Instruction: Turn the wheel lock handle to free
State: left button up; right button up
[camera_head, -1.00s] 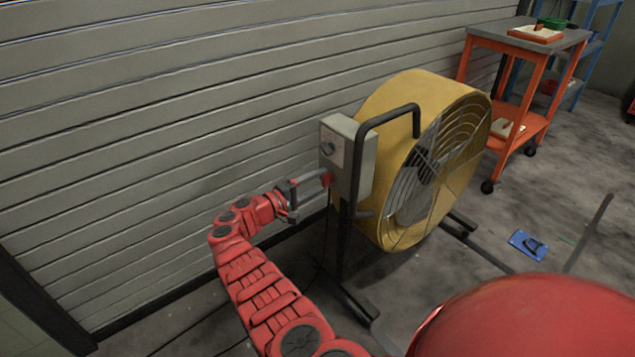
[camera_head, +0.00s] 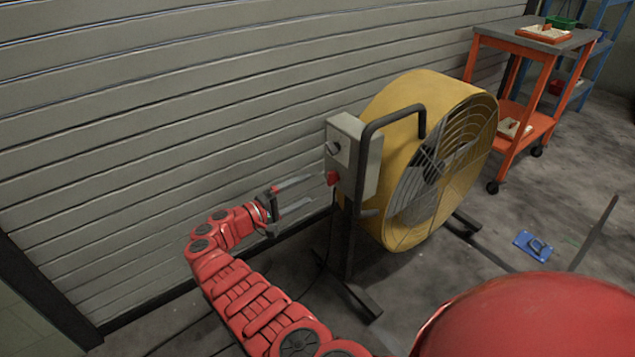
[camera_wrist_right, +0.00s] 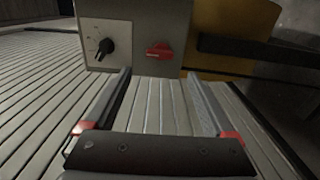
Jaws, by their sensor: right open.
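A red handle (camera_head: 333,178) sits low on the grey control box (camera_head: 368,165) of a yellow drum fan; in the right wrist view the red handle (camera_wrist_right: 159,50) lies roughly level. I cannot tell whether it is the wheel lock handle; no other clear candidate shows. My right gripper (camera_head: 313,188) is open and empty, its fingers pointing at the box from the left, short of the red handle. In the wrist view, the handle appears between the two fingers (camera_wrist_right: 160,85) and beyond their tips. My left gripper is not in view.
A black knob (camera_wrist_right: 104,47) is left of the red handle. The yellow fan (camera_head: 400,100) has a dark tube frame (camera_head: 370,150) beside the box. A ribbed grey wall (camera_head: 150,130) runs behind my arm. An orange cart (camera_head: 517,90) and blue floor plate (camera_head: 528,243) are farther right.

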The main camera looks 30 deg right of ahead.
jog(key=a+b, duration=0.2)
jog(key=a, duration=0.8)
jog(key=shift+s+b, duration=0.4)
jog(key=shift+s, duration=0.05)
jog(key=shift+a, duration=0.2)
